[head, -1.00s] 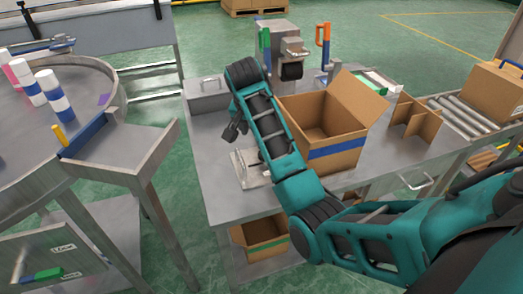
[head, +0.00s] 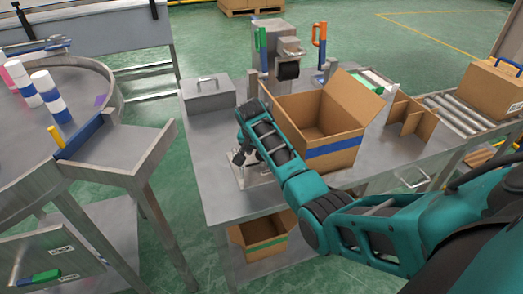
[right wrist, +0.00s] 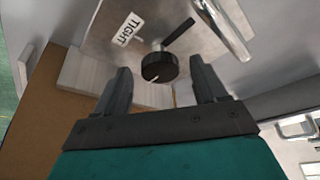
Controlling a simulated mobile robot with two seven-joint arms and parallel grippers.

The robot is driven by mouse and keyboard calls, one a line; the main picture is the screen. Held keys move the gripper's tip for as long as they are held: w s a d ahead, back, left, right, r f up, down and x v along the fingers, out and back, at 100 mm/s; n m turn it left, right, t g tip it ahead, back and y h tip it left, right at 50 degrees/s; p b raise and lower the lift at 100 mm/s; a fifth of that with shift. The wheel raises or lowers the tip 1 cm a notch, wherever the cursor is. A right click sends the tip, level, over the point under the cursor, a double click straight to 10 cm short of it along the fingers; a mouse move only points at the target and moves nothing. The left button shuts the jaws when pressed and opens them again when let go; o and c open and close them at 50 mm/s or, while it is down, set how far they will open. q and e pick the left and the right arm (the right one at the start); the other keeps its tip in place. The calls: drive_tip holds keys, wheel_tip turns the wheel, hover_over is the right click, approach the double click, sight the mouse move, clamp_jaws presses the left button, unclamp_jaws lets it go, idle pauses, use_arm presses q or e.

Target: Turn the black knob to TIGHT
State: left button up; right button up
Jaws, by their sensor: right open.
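The black knob (right wrist: 158,68) is round, with a short pale mark on its lower edge as seen in the right wrist view. It is on a metal plate (right wrist: 98,42) with a TIGHT label (right wrist: 128,29) to the knob's upper left. My right gripper (right wrist: 160,72) is open, with one finger on each side of the knob and visible gaps to both. Whether the fingertips reach down to the knob's depth I cannot tell. In the head view my right gripper (head: 240,157) is low over the metal fixture (head: 257,178), and the knob cannot be made out. My left gripper is out of view.
An open cardboard box (head: 330,160) with a blue band stands right beside my right arm. A metal box (head: 208,97) and a press-like machine (head: 280,50) stand behind. A dark bar (right wrist: 179,36) and a silver handle (right wrist: 226,30) are close to the knob.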

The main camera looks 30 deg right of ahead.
drive_tip(key=c, duration=1.1)
drive_tip(key=shift+o, duration=0.2)
